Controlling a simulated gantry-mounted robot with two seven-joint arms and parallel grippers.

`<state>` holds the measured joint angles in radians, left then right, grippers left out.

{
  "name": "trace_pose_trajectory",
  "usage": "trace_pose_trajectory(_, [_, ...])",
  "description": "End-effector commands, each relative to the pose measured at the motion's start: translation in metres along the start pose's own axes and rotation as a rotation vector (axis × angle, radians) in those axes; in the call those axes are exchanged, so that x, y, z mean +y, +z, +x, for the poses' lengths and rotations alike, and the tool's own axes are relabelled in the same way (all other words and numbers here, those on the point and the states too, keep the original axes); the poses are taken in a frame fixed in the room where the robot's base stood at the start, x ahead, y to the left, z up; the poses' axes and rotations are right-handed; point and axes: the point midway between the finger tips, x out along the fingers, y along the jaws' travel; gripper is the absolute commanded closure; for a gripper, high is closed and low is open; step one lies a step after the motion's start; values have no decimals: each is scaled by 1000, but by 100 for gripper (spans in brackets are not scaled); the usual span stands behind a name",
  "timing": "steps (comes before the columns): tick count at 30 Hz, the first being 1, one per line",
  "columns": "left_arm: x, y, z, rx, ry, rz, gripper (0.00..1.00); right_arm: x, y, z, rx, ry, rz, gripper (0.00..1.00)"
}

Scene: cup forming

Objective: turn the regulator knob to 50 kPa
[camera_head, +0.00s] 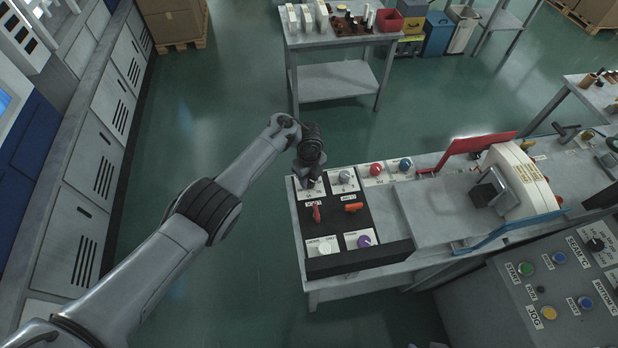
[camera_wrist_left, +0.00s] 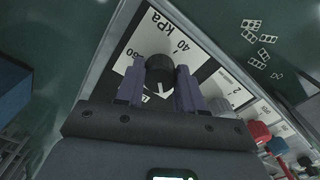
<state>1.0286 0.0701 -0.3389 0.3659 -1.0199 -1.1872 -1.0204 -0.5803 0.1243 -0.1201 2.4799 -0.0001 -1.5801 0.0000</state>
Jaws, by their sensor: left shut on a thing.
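The regulator knob (camera_wrist_left: 160,69) is a dark round knob on a white dial plate marked kPa, with 40 and a number that looks like 60 on its far side. My left gripper (camera_wrist_left: 160,86) is shut on the knob, one finger on each side.
Close by are a grey knob (camera_head: 346,177), a red knob (camera_head: 376,170), a blue knob (camera_head: 405,165), a red lever (camera_head: 316,212) and an orange lever (camera_head: 354,207). A white knob (camera_head: 325,248) and purple knob (camera_head: 364,240) sit nearer. Open floor lies left of the bench.

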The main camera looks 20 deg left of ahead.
Motion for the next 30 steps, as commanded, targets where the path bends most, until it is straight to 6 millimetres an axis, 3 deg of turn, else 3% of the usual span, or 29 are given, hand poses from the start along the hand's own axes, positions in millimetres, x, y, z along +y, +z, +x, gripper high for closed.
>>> trace_pose_trajectory(9, [0, 0, 0, 0, 0, 2, 93, 0, 0, 0, 0, 1, -1, 57])
trace_pose_trajectory(10, [0, 0, 0, 0, 0, 2, 61, 0, 0, 0, 0, 1, -1, 57])
trace_pose_trajectory(15, [0, 0, 0, 0, 0, 1, 37, 0, 0, 0, 0, -1, 1, 57])
trace_pose_trajectory(25, [0, 0, -3, 0, 0, 2, 37, -2, -1, -1, 1, -6, 7, 57])
trace_pose_trajectory(30, [-1, 0, -20, 0, -2, 2, 37, -2, -3, -7, 1, -6, 8, 57])
